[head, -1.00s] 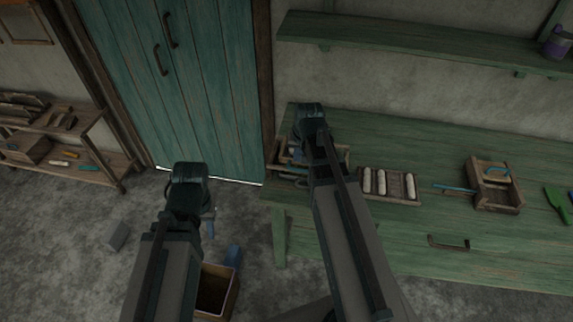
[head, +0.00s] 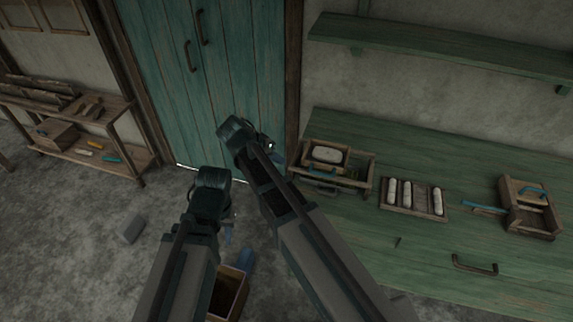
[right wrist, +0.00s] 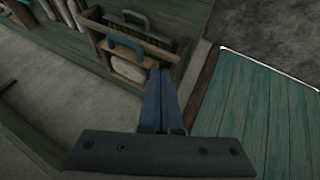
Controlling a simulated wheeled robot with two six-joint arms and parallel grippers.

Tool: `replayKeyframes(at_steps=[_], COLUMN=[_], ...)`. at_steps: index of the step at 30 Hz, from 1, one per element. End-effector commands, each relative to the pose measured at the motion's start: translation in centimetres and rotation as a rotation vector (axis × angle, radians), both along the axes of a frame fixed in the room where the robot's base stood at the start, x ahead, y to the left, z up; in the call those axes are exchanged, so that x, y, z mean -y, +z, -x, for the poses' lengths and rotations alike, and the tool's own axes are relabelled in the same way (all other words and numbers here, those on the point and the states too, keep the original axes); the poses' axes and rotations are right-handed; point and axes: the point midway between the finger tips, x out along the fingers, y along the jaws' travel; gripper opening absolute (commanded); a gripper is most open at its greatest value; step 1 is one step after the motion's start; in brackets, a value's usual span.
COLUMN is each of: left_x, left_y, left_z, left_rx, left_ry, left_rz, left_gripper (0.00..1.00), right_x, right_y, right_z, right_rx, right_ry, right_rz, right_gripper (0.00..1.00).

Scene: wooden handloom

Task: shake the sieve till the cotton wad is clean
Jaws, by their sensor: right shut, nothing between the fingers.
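A tray of white rolls (head: 414,197) and a wooden box with a blue handle (head: 529,205) stand further right on the bench. An open bin (head: 228,292) stands on the floor below my arms. A low shelf (head: 85,125) is at left, a teal door (head: 240,70) behind.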

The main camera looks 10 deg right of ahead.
Motion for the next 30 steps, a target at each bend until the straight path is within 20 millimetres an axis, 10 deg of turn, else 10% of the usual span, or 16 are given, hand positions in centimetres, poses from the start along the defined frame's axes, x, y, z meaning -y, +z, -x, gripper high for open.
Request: replayKeyframes(at_steps=[15, 30], left_x=[0.0, 0.0], left_y=[-7.7, -7.0], left_z=[0.0, 0.0], left_rx=[0.000, 0.000], left_ry=[0.000, 0.000], left_rz=[0.000, 0.000], left_gripper=[0.33, 0.33], right_x=[4.9, 8.5], right_y=[-7.7, -7.0], right_z=[-1.7, -0.4], right_rx=[-0.002, -0.001], right_ry=[-0.001, 0.001], right_rz=[-0.001, -0.001], right_gripper=[0.00, 0.00])
